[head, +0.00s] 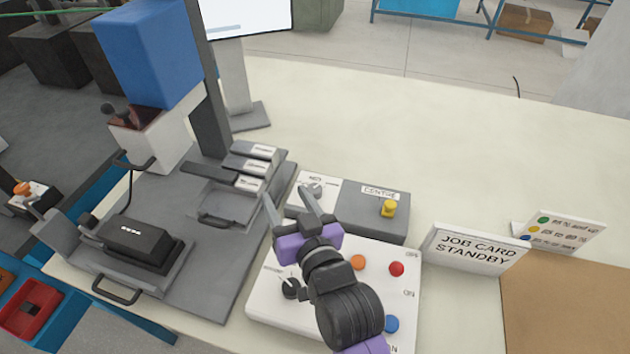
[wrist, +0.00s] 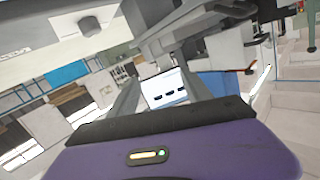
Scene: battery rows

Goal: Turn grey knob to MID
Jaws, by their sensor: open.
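The grey knob (head: 313,188) sits on the white left part of a grey box labelled CENTRE, just right of my gripper's fingertips in the head view. A small label above it is too small to read for certain. In the wrist view, a grey round knob (wrist: 91,26) shows at the upper left on a pale panel, outside the fingers. My gripper (head: 285,194) is open and empty, over the near left side of that box. In the wrist view my gripper (wrist: 160,82) has nothing between its fingers. The knob's pointer setting is too small to tell.
A white panel (head: 262,303) below my arm carries a black knob (head: 290,288) and orange, red and blue buttons. A yellow knob (head: 389,208) stands on the grey box. A job card (head: 474,250) reads STANDBY.

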